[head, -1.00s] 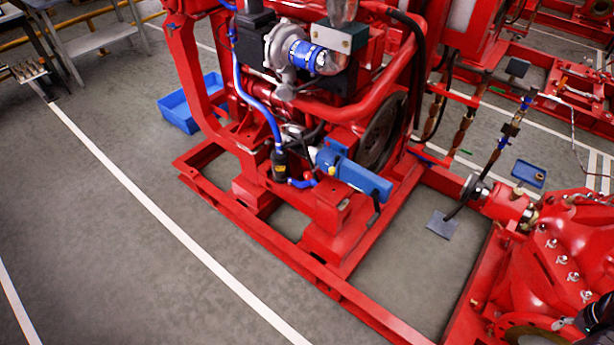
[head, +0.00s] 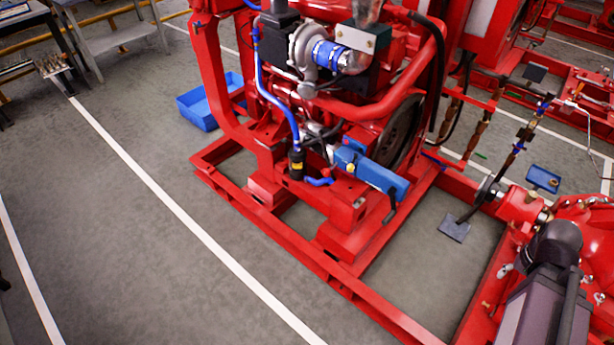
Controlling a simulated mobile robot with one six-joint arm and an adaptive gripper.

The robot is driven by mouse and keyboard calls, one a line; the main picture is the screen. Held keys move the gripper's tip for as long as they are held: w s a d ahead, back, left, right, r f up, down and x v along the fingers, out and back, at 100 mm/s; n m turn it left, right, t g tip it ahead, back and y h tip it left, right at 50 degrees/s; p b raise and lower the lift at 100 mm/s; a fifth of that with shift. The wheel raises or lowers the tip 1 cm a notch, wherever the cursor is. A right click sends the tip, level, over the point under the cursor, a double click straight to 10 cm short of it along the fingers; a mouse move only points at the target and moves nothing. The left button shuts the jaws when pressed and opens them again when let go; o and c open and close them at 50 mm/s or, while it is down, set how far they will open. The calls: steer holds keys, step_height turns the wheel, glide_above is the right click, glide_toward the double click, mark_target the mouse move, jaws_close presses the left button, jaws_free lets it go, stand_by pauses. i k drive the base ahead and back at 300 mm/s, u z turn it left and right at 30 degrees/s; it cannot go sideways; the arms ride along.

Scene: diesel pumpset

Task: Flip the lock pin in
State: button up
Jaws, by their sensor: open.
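The red diesel pumpset frame (head: 290,255) stands on the grey floor in the head view. I cannot make out the lock pin at this size. My arm shows as dark and grey links at the lower right, in front of the red pump casing (head: 595,235). My gripper is not in the picture.
A blue bin (head: 203,122) sits on the floor behind the frame. A small blue tray (head: 543,179) and a dark flat plate (head: 454,228) lie at the right. Grey tables (head: 112,38) stand at the upper left. The floor at the left is clear, with white lines.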

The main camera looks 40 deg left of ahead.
mark_target(326, 173)
steer(key=u, duration=1.35)
steer(key=k, duration=0.95)
steer(key=i, duration=0.95)
steer(key=u, duration=0.05)
